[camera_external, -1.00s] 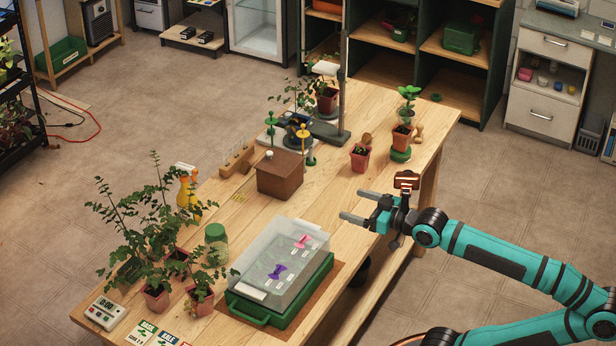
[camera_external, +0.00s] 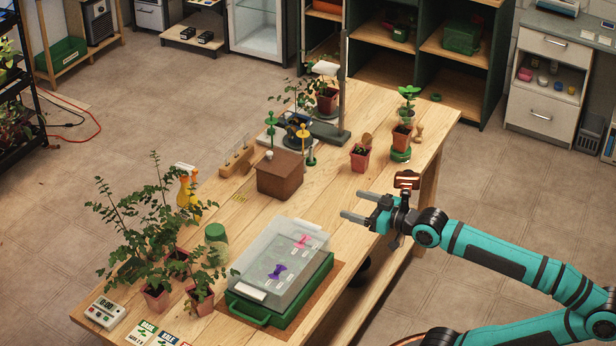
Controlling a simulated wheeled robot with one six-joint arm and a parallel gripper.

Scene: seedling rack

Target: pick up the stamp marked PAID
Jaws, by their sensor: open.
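No marking PAID can be read from here. A wooden knob-shaped thing that looks like a stamp (camera_external: 418,133) stands near the table's far right edge, beside a potted seedling. A second brown wooden thing (camera_external: 367,139) shows partly behind a small red pot; I cannot tell if it is a stamp. My gripper (camera_external: 352,205) is open and empty over the table's right side, its fingers pointing left. It is apart from both wooden things, nearer the camera than they are.
A green case with a clear lid (camera_external: 281,262) holds pink and purple pieces. A brown box (camera_external: 280,174), small red pot (camera_external: 360,159), stacked pots (camera_external: 402,138) and a stand (camera_external: 345,90) stand farther back. Leafy plants (camera_external: 150,235) crowd the left. Bare wood lies left of my fingers.

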